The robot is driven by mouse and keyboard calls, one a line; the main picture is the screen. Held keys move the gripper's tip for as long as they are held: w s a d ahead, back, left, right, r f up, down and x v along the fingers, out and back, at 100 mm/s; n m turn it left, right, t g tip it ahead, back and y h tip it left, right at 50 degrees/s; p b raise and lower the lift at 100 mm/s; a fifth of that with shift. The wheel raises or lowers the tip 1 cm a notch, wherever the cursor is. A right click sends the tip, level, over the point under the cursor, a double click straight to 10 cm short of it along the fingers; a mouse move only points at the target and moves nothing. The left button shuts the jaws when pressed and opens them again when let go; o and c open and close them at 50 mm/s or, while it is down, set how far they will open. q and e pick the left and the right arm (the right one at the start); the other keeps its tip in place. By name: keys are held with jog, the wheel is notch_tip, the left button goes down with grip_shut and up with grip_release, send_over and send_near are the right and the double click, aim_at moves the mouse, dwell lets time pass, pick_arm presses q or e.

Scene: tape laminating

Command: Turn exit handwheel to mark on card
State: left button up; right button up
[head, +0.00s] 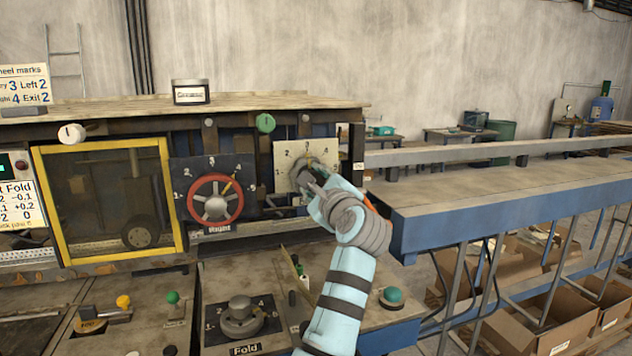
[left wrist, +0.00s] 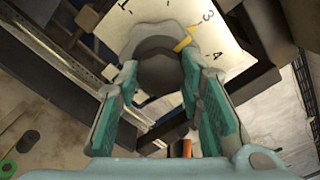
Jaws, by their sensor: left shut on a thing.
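The exit handwheel (head: 298,172) is a grey knob on a cream dial plate (head: 283,158) with numbers around it. My left gripper (head: 306,182) is shut on it and hides most of it. In the left wrist view the handwheel (left wrist: 166,72) sits between the two green-padded fingers. Its yellow pointer (left wrist: 183,43) points roughly toward the 3; it also shows in the head view (head: 308,160). The wheel marks card (head: 24,86) at the far left reads Exit 2 and is cut by the picture edge. My right gripper is not in view.
A red handwheel (head: 215,200) on a dark dial is just left. The Fold knob (head: 240,316) and a teal button (head: 391,297) are on the lower deck. A yellow-framed window (head: 108,200) stands further left. A long blue-edged table (head: 500,198) extends right.

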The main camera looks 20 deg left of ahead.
pick_arm(q)
jog(key=shift+n, duration=3.5)
jog(key=shift+r, duration=0.1)
jog(key=o, duration=1.2)
jog(key=shift+w, duration=0.1)
